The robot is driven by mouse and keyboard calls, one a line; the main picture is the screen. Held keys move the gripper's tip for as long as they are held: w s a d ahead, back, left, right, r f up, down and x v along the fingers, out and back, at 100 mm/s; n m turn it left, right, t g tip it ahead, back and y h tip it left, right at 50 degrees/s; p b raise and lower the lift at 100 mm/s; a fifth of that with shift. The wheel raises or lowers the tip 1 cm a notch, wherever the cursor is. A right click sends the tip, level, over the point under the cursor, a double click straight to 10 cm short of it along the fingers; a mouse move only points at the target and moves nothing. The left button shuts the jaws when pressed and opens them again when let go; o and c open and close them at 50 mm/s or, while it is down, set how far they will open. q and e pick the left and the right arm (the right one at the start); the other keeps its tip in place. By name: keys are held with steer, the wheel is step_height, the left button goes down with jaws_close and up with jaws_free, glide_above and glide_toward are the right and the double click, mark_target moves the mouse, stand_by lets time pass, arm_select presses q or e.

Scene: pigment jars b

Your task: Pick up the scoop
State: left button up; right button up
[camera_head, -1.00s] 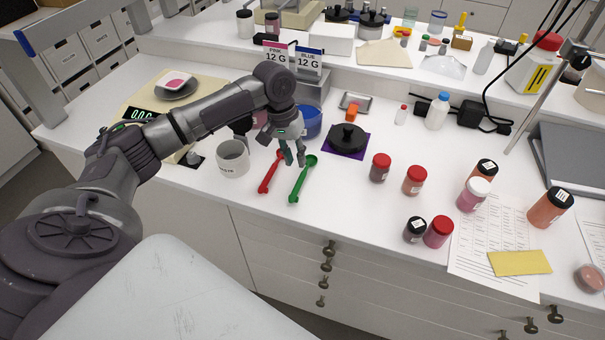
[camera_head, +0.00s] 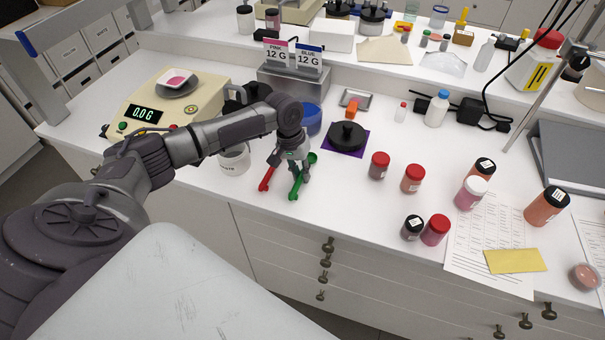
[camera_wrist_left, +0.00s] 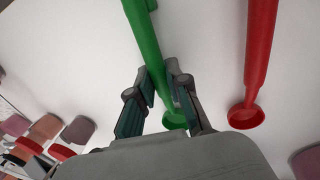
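A green scoop (camera_head: 295,190) lies on the white bench, its round bowl at the far end. A red scoop (camera_head: 266,180) lies just left of it. My left gripper (camera_head: 299,176) is low over the green scoop, partly hiding its handle. In the left wrist view the fingers (camera_wrist_left: 160,88) are apart, one on each side of the green scoop (camera_wrist_left: 145,40). I cannot tell whether they touch it. The red scoop (camera_wrist_left: 258,60) lies clear of the fingers, to the right in that view. My right gripper is in neither view.
A white mug (camera_head: 234,163) stands left of the scoops, partly behind my arm. A blue bowl (camera_head: 311,120) and a black-lidded item (camera_head: 347,136) on a purple square are behind. Several jars, including a red-lidded one (camera_head: 378,165), stand to the right. The bench front is clear.

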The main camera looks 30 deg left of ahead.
arm_select(q)
jaws_close()
steer(key=shift+r, duration=0.15)
steer(key=shift+w+r, duration=0.1)
steer(key=shift+r, duration=0.2)
steer(key=r, duration=0.1)
steer(key=r+b, duration=0.1)
steer(key=d+r, duration=0.1)
steer(key=shift+s+r+b, duration=0.3)
steer(key=shift+s, duration=0.05)
steer(key=s+d+r+b, duration=0.1)
steer(key=s+d+r, duration=0.5)
steer(key=d, duration=0.2)
steer(key=shift+s+r+b, duration=0.3)
steer(key=shift+s+b, duration=0.05)
steer(key=shift+d, duration=0.1)
stand_by(0.4)
